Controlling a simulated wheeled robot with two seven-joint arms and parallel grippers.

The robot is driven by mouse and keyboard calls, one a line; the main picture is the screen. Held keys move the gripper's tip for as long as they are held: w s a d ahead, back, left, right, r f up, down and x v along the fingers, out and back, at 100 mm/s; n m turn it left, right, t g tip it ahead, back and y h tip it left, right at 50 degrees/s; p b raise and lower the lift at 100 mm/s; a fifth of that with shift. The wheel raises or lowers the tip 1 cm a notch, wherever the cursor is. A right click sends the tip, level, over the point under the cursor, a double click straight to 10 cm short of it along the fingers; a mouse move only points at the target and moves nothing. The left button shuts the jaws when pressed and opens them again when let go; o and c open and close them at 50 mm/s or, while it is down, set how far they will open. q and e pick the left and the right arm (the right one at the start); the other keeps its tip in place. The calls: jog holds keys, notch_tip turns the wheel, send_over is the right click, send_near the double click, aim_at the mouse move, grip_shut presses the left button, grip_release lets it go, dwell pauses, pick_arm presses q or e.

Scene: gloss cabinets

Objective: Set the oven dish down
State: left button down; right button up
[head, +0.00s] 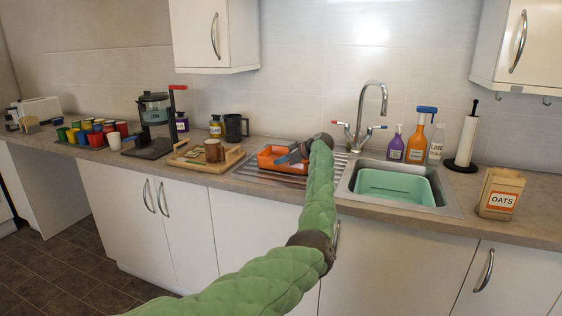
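The oven dish (268,164) is orange and rectangular. It shows at the ribbed metal drainer (250,173) left of the sink, and it looks level. I cannot tell whether it rests on the drainer or is just above it. My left gripper (284,159) reaches over the dish's right part, with its fingers at or over the dish. The view is too small to tell whether the fingers are closed on the rim. My gripper and green-sleeved arm hide the dish's right end. My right gripper is not in view.
A sink with a green basin (394,187) and a tap (372,110) lie to the right. A wooden tray (187,161) with a brown mug stands left, near a coffee maker (153,115) and coloured cups. Bottles, a paper roll and an oats packet (500,194) stand right.

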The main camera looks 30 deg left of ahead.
pick_arm(q)
jog(key=c, duration=2)
grip_release()
jog(key=shift+f, duration=0.1)
jog(key=o, duration=0.4)
jog(key=shift+c, duration=0.2)
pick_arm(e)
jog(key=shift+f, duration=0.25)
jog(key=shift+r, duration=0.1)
